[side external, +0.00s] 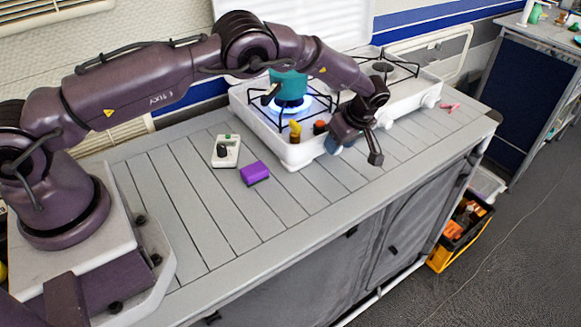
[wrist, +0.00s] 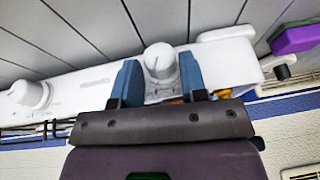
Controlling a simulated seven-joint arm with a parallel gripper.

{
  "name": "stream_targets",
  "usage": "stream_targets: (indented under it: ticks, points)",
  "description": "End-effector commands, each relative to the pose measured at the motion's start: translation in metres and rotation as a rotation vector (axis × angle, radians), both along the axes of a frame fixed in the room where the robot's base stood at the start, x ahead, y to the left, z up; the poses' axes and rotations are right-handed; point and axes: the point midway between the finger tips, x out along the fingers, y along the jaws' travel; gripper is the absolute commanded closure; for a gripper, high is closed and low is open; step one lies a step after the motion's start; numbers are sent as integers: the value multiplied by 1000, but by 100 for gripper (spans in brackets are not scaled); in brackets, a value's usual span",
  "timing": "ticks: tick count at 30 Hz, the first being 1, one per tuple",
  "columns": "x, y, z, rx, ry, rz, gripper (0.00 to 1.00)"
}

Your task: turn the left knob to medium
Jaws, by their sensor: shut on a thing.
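The white stove (side external: 300,153) stands on the grey slatted counter, with a lit blue flame under a teal pot (side external: 289,85). My gripper (side external: 335,146) is at the stove's front edge and hides the left knob in the side view. In the wrist view, which shows the stove upside down, the blue fingers of my gripper (wrist: 158,78) stand on either side of the white left knob (wrist: 159,60) and are shut on it. I cannot read its setting. Another white knob (wrist: 30,94) is farther along the front, at the left of the wrist view.
A yellow shaker (side external: 295,132) and an orange-topped dark one (side external: 320,127) stand close by on the stove's left part. A purple sponge (side external: 255,172) and a white gadget with a dark knob (side external: 226,152) lie to the left. The front counter is clear.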

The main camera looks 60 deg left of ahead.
Motion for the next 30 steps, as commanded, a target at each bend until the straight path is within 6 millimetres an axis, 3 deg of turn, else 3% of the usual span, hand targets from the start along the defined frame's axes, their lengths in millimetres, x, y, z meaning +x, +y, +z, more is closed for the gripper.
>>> stream_targets:
  ticks: [30]
  points:
    - [-16, 0, -7, 4, -524, -4, 78]
